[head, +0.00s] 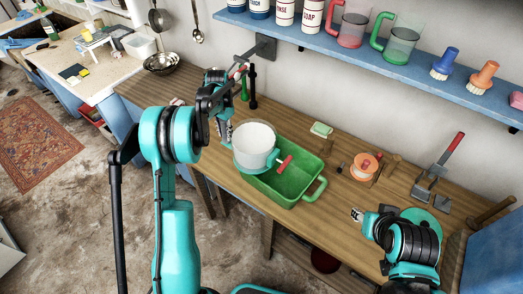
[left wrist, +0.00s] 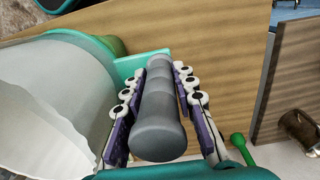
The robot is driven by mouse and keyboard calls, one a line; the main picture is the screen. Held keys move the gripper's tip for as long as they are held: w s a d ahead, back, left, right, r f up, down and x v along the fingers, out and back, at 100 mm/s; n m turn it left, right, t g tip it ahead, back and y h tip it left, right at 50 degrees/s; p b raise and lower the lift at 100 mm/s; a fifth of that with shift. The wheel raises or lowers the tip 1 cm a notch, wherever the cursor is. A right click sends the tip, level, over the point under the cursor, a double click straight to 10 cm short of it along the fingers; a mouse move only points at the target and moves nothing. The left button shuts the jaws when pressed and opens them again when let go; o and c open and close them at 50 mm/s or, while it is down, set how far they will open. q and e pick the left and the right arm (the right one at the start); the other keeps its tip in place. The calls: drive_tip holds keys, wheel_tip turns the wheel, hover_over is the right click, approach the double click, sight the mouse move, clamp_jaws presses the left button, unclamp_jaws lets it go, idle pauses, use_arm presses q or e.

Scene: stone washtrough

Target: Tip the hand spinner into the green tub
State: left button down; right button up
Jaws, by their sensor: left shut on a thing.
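The hand spinner (head: 254,160) is a teal drum, white at the top, with a grey side handle (left wrist: 157,115). It is over the back left part of the green tub (head: 301,187), hiding that part. A red grip (head: 284,163) shows at its right side, over the tub. I cannot tell how far it is tilted or what is inside. My left gripper (head: 224,130) is shut on the grey handle, with a finger pad on each side of it in the left wrist view. My right gripper (head: 358,215) is low above the bench right of the tub, its fingers too small to read.
A pale green soap block (head: 321,130) lies behind the tub. An orange-topped spool (head: 365,166) and a red-handled metal tool (head: 437,170) stand to the right. A blue shelf (head: 400,68) with jugs and brushes runs along the wall above.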

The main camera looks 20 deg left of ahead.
sight(224, 125)
use_arm(q)
drive_tip(key=shift+a+r+y+p, duration=0.1)
drive_tip(key=shift+r+y+p, duration=0.7)
drive_tip(key=shift+r, duration=1)
drive_tip(key=shift+r, duration=0.1)
drive_tip(key=shift+d+r+t+y+p, duration=0.2)
drive_tip(key=shift+r+t+y+p, duration=0.15)
drive_tip(key=shift+r+y, duration=1.05)
drive_tip(key=shift+r, duration=0.2)
drive_tip(key=shift+s+d+r+t+y, duration=0.1)
drive_tip(key=shift+d+r+y, duration=0.15)
drive_tip(key=shift+r, duration=0.25)
drive_tip(key=shift+s+d+r+t+y, duration=0.1)
drive_tip(key=shift+d+r+y, duration=0.1)
drive_tip(key=shift+r, duration=0.3)
drive_tip(key=shift+d+r+t+y, duration=0.15)
drive_tip(key=shift+r+y, duration=0.1)
drive_tip(key=shift+r, duration=0.25)
